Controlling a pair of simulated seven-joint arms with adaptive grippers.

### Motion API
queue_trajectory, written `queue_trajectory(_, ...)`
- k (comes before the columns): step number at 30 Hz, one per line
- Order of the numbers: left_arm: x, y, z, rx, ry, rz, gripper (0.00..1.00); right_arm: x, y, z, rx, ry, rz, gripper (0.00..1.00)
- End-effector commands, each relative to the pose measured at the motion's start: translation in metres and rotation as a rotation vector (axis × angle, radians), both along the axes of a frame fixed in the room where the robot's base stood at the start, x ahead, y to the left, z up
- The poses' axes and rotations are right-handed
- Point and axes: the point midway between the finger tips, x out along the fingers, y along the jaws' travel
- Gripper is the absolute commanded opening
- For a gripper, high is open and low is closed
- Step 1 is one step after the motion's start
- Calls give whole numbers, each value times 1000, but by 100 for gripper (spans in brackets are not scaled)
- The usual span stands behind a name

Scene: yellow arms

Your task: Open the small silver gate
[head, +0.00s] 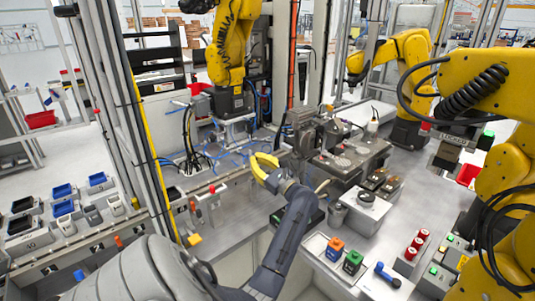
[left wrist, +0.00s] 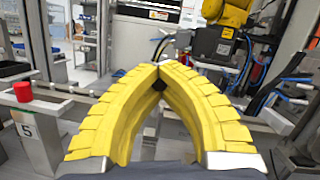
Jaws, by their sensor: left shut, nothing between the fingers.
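My left gripper (head: 257,160) has yellow padded fingers and sits over the central work area, near the end of a silver rail. In the left wrist view, its two fingertips (left wrist: 160,72) meet in an arch, shut and empty. No part is clearly recognisable as the small silver gate. A silver rail (head: 235,175) with a red-topped fitting (head: 212,190) runs along the bench to the left of the gripper. In the left wrist view, a red knob (left wrist: 22,91) tops a silver block (left wrist: 38,135) labelled 5, left of the fingers and apart from them. My right gripper does not show.
Yellow industrial arms (head: 232,45) stand behind and at the right. A grey machine fixture (head: 350,155) is right of the gripper. A white tray (head: 335,255) with orange and green boxes lies front right. Blue and black bins (head: 65,208) stand at left. Cables clutter the bench behind the gripper.

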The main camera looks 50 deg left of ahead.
Motion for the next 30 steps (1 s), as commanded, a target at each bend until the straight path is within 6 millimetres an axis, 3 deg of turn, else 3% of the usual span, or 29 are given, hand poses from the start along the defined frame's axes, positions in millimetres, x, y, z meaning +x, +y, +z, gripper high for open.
queue_trajectory(16, -6, 4, 2, 20, 1, 9, 1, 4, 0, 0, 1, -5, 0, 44)
queue_trajectory(25, -6, 4, 0, 17, 1, 10, 36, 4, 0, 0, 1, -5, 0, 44)
queue_trajectory(30, -6, 4, 0, 16, 2, 10, 38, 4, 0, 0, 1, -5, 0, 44)
